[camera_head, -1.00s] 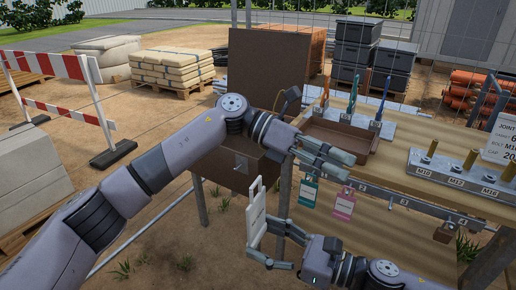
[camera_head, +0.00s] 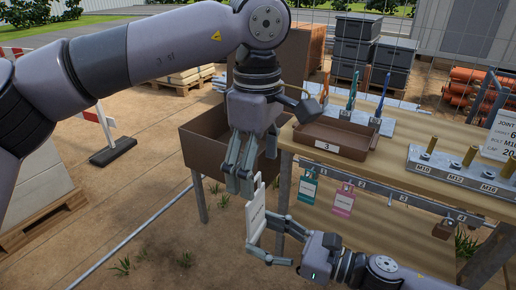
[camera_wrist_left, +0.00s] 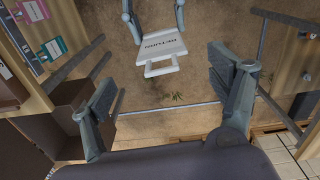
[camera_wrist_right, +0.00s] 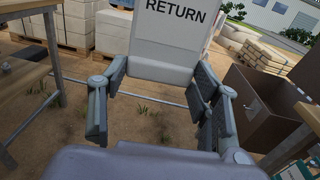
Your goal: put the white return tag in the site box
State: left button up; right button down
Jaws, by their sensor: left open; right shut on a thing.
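The white return tag (camera_head: 257,208) is upright in my right gripper (camera_head: 264,232), its handle end up. In the right wrist view the tag (camera_wrist_right: 172,42) shows the word RETURN, with the fingers at both sides of its lower part. My left gripper (camera_head: 246,178) is open, pointing down just above and left of the tag's top. In the left wrist view the tag (camera_wrist_left: 160,44) lies ahead of the open, empty fingers. A brown open-topped box (camera_head: 203,158), likely the site box, stands behind my left gripper; the right wrist view also shows it (camera_wrist_right: 262,112). My left arm hides part of it.
The wooden workbench (camera_head: 395,170) at right carries a brown tray (camera_head: 332,137) marked 3 and a bolt plate (camera_head: 455,172). A green tag (camera_head: 308,191) and a pink tag (camera_head: 343,201) hang from its front rail. A barrier (camera_head: 108,135) stands at left.

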aim_at(257, 201)
pick_arm(q)
notch_tip(257, 201, down, 8)
jog(key=shift+f, duration=0.15)
jog(key=shift+c, duration=0.4)
jog(key=c, duration=1.1)
jog(key=shift+c, duration=0.3)
pick_arm(e)
jog(key=shift+c, duration=2.3)
grip_release()
